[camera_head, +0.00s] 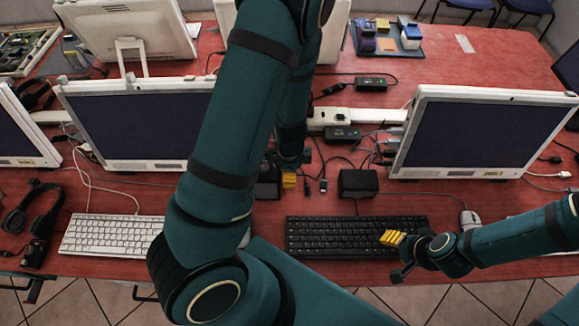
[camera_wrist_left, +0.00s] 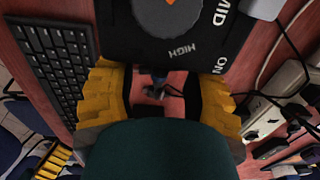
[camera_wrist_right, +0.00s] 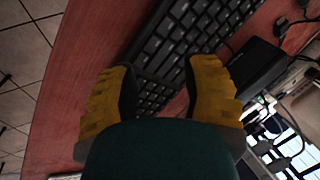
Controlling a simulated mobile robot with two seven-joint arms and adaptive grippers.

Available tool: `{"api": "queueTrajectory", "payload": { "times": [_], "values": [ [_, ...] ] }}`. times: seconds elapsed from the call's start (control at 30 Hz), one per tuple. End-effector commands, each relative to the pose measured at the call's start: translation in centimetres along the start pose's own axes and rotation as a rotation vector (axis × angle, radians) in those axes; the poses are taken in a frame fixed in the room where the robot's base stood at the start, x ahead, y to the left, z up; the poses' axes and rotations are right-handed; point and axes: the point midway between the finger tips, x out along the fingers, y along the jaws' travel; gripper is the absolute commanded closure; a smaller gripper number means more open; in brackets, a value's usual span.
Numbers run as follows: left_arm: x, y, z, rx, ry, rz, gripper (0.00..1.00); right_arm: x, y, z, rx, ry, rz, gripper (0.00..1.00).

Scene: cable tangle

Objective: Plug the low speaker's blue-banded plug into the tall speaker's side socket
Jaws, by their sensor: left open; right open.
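A low black box (camera_head: 358,183), apparently a speaker, sits behind the dark keyboard; it also shows in the right wrist view (camera_wrist_right: 258,64). Another black box (camera_head: 268,186) stands left of it, partly hidden by my left arm. My left gripper (camera_head: 289,180) is open beside that box. In the left wrist view a black speaker panel (camera_wrist_left: 205,50) with a dial lies just beyond the open fingers, and a dark cable end (camera_wrist_left: 155,88) shows between them. A small plug (camera_head: 323,186) lies between the boxes; no blue band is discernible. My right gripper (camera_head: 393,239) is open and empty above the keyboard's front right. No side socket is discernible.
The dark keyboard (camera_head: 340,236) and a mouse (camera_head: 469,220) lie in front. Monitors (camera_head: 484,135) stand on both sides. Tangled cables, a power strip (camera_head: 332,118) and black adapters (camera_head: 371,83) lie behind the boxes. A white keyboard (camera_head: 108,235) is at left.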

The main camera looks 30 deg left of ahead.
Motion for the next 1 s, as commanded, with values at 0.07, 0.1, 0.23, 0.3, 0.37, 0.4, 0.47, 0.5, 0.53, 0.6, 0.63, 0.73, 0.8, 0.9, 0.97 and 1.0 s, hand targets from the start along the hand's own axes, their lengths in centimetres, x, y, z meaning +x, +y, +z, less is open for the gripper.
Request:
{"api": "queueTrajectory", "payload": {
  "times": [0.07, 0.1, 0.23, 0.3, 0.37, 0.4, 0.47, 0.5, 0.53, 0.6, 0.63, 0.73, 0.8, 0.9, 0.97, 1.0],
  "values": [
    [0.30, 0.01, 0.00, -0.001, 0.000, 0.000, 0.50, 0.13, 0.04, 0.07, -0.001, -0.001, 0.000, 0.53],
    [0.34, 0.01, 0.00, 0.000, 0.000, 0.000, 0.50, 0.13, 0.04, 0.07, -0.001, -0.002, 0.000, 0.53],
    [0.32, 0.00, -0.01, 0.000, 0.000, 0.000, 0.50, 0.10, 0.02, 0.08, -0.001, -0.002, 0.000, 0.53],
    [0.31, 0.00, -0.01, 0.000, 0.000, 0.000, 0.50, 0.09, 0.01, 0.08, -0.001, -0.002, 0.000, 0.53],
    [0.30, 0.00, -0.01, 0.000, 0.000, 0.000, 0.54, 0.09, 0.01, 0.08, -0.001, -0.002, 0.000, 0.53],
    [0.30, 0.00, -0.01, 0.000, 0.000, 0.000, 0.68, 0.09, 0.01, 0.08, -0.001, -0.002, 0.000, 0.53],
    [0.30, 0.00, -0.01, 0.000, 0.000, 0.000, 0.89, 0.09, 0.01, 0.08, -0.001, -0.002, 0.000, 0.53],
    [0.30, 0.01, -0.01, 0.000, 0.000, 0.000, 1.00, 0.09, 0.01, 0.08, -0.001, -0.002, 0.000, 0.53],
    [0.30, 0.00, 0.00, 0.000, 0.000, 0.000, 1.00, 0.09, 0.01, 0.08, -0.001, -0.002, 0.000, 0.53],
    [0.30, 0.00, -0.01, 0.000, 0.000, 0.000, 1.00, 0.09, 0.01, 0.07, -0.001, -0.002, 0.000, 0.53],
    [0.30, 0.00, 0.00, 0.000, 0.000, 0.000, 1.00, 0.09, 0.01, 0.07, -0.001, -0.002, 0.000, 0.53],
    [0.30, 0.01, -0.01, 0.000, 0.000, 0.000, 1.00, 0.10, 0.01, 0.07, -0.001, -0.002, 0.000, 0.53],
    [0.31, 0.01, 0.00, 0.000, 0.000, 0.001, 0.89, 0.10, 0.01, 0.07, -0.001, -0.001, 0.000, 0.53],
    [0.31, 0.01, 0.00, 0.000, 0.000, 0.001, 1.00, 0.10, 0.02, 0.07, -0.001, -0.001, 0.000, 0.53],
    [0.31, 0.02, 0.01, 0.000, 0.000, 0.001, 1.00, 0.10, 0.02, 0.07, -0.001, -0.001, 0.000, 0.53],
    [0.31, 0.02, 0.01, 0.000, 0.000, 0.001, 1.00, 0.10, 0.02, 0.07, -0.001, -0.001, 0.000, 0.53]
  ]
}}
